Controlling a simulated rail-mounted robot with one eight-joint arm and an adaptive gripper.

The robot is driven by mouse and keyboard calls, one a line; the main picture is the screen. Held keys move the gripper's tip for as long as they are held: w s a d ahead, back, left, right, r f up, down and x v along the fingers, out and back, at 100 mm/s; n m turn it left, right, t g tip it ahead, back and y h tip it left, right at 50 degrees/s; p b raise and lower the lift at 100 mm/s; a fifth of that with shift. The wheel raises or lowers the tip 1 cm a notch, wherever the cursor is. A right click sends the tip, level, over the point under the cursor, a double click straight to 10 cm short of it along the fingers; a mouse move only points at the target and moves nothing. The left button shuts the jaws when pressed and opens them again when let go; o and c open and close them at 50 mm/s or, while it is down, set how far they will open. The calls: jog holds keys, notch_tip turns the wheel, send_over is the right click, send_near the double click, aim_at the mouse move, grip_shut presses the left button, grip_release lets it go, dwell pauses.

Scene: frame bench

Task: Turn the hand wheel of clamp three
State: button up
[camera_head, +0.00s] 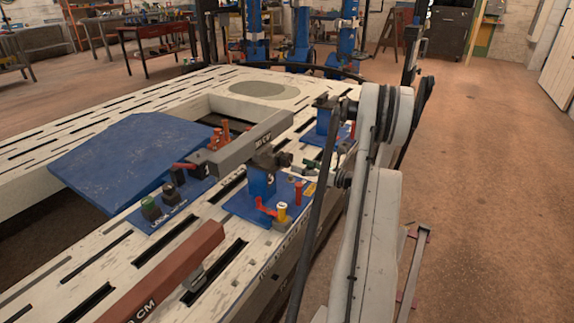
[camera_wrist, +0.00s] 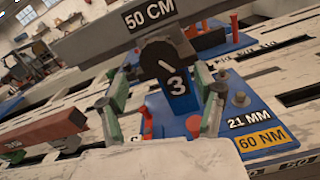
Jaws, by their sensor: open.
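Clamp three is a blue post marked 3 (camera_head: 262,183), standing on a blue base plate in the head view. It also shows in the wrist view (camera_wrist: 178,92). Its dark round hand wheel (camera_wrist: 160,62) carries a white line and sits just under the grey 50 CM bar (camera_wrist: 110,36). My gripper (camera_wrist: 160,112) is open, with greenish fingers to the left and right of the post. No contact with the wheel can be made out. In the head view my arm partly hides the gripper.
A red-brown bar (camera_head: 165,275) lies along the front of the slotted white frame. A blue sloping panel (camera_head: 130,155) is at left. Red and yellow pegs (camera_head: 282,211) stand on the clamp's plate. Another blue clamp (camera_head: 323,122) stands behind. Open floor is at right.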

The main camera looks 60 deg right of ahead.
aim_at(289, 161)
jog(key=w, duration=0.2)
jog(key=w+b, duration=0.1)
jog(key=w, duration=0.3)
jog(key=shift+w+a, duration=0.2)
jog(key=shift+a, duration=0.05)
jog(key=c, duration=1.2)
